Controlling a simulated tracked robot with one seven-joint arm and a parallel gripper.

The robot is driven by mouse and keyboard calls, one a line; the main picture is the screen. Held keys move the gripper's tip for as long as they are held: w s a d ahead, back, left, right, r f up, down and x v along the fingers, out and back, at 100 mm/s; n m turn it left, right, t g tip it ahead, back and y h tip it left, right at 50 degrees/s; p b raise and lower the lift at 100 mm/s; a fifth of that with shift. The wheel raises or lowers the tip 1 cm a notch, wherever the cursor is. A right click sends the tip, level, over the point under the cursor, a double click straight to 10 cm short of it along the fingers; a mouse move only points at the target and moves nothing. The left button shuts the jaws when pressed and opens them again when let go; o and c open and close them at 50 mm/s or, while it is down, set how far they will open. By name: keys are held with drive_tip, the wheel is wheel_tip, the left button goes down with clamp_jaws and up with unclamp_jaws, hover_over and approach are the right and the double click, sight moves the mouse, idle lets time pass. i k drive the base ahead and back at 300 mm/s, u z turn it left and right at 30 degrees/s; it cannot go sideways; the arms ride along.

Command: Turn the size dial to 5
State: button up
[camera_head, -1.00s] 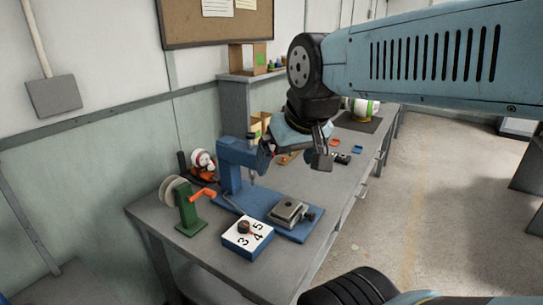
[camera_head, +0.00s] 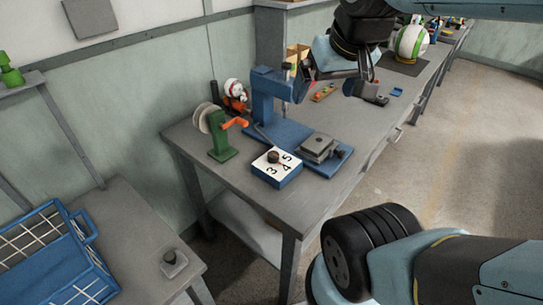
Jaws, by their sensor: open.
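The size dial (camera_head: 273,156) is a dark round knob on a white-topped blue box (camera_head: 281,175) near the front corner of the grey workbench (camera_head: 236,179). The numbers 3, 4 and 5 show on its white face. I cannot tell which number the knob points at. My gripper (camera_head: 368,92) hangs over the bench, above and to the right of the dial, apart from it. It is open with nothing seen between its fingers.
A blue press (camera_head: 268,94) with a grey vise (camera_head: 317,148) stands behind the dial. A green reel with an orange handle (camera_head: 219,143) stands to its left. A blue wire crate (camera_head: 55,262) sits on a lower table at left. Floor at right is clear.

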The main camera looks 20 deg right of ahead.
sight(273, 157)
drive_tip(key=z, duration=0.4)
drive_tip(key=k, duration=1.35)
drive_tip(key=u, duration=0.35)
drive_tip(key=i, duration=0.95)
